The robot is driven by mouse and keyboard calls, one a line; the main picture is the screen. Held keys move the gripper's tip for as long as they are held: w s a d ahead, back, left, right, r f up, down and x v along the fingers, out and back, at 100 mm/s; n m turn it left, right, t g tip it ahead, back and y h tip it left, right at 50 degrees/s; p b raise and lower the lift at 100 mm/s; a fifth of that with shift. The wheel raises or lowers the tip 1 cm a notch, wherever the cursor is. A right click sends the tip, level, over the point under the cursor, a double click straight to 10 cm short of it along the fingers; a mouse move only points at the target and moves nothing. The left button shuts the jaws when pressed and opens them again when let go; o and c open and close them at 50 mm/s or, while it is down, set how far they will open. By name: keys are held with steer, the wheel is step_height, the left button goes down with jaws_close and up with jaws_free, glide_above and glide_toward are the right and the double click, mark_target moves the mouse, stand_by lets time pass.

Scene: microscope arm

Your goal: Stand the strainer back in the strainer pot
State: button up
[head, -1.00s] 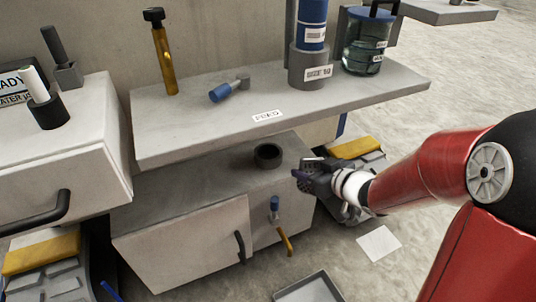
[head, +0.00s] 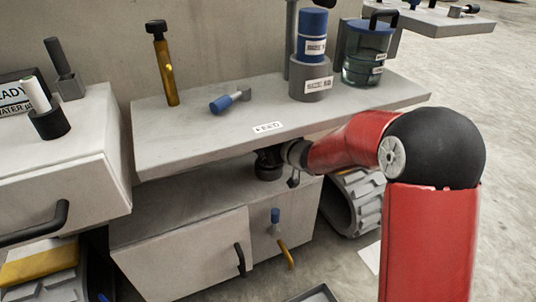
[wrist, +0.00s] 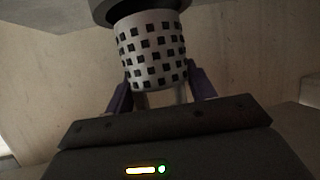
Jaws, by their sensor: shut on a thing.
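The strainer (wrist: 153,50) is a pale cylinder with rows of dark square holes, seen large in the wrist view. My gripper (wrist: 163,90) is shut on it, with one purple finger on each side. The strainer's far end meets a dark, wider round rim at the top of the wrist view, which looks like the pot's. How deep it sits there I cannot tell. In the head view the dark strainer pot (head: 268,172) stands on the lower cabinet top, under the shelf. My gripper (head: 272,153) is directly above it and hides most of its opening.
The shelf (head: 210,130) hangs close above my gripper and forearm. The lower cabinet (head: 195,255) has a black handle and a blue-and-yellow lever in front. A labelled blue bottle (head: 312,35) and a glass jar (head: 367,55) stand on the shelf. The cabinet top left of the pot is clear.

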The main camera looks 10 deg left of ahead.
steer(key=shift+w+f+b, duration=0.1)
steer(key=shift+f+b, duration=0.4)
steer(key=shift+f, duration=1.25)
steer(key=shift+f, duration=0.2)
steer(key=o, duration=1.1)
steer(key=shift+r, duration=0.1)
steer(key=shift+r, duration=0.2)
steer(key=p+v, duration=0.1)
steer(key=v, duration=1.1)
